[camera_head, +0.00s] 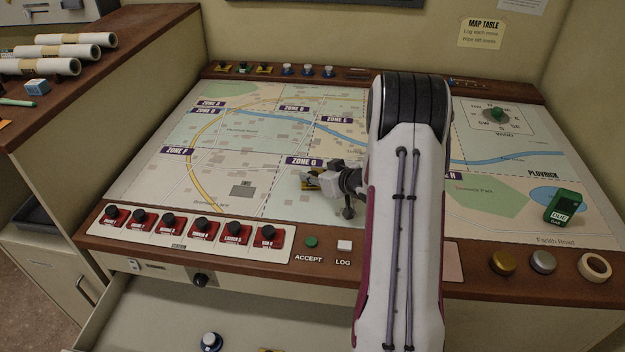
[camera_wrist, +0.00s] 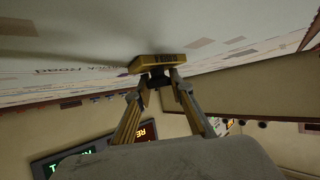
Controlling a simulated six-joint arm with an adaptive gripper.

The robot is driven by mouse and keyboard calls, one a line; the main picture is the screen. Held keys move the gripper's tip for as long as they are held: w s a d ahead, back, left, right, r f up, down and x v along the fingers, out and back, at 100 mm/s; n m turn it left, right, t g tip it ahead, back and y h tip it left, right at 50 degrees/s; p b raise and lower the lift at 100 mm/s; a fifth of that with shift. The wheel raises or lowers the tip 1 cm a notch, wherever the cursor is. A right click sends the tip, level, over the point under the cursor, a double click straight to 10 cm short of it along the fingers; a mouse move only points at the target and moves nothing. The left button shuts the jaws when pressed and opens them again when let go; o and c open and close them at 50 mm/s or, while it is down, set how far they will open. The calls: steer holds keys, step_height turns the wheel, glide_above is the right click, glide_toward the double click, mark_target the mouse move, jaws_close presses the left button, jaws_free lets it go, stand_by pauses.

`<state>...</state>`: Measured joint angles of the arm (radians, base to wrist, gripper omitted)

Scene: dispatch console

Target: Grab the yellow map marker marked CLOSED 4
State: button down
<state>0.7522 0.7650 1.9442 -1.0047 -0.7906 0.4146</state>
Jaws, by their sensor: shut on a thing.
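A yellow map marker (camera_wrist: 158,64) with dark lettering, too small to read, is between the fingertips of my gripper (camera_wrist: 160,80) in the wrist view. The fingers are shut on its dark knob. In the head view my gripper (camera_head: 322,180) is over the map at Zone G, left of my arm, with the yellow marker (camera_head: 309,184) partly hidden at its tips. The marker is at or very close to the map surface (camera_head: 225,205); I cannot tell whether it touches.
Red knobbed pieces (camera_head: 200,229) line the front left panel. A green device (camera_head: 563,207) lies on the map's right. Several yellow, green and blue markers (camera_head: 287,70) stand on the back rail. An open drawer (camera_head: 150,315) below holds a blue-and-white piece (camera_head: 211,341). My arm hides the map's centre right.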

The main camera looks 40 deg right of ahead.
steer(key=shift+r, duration=5)
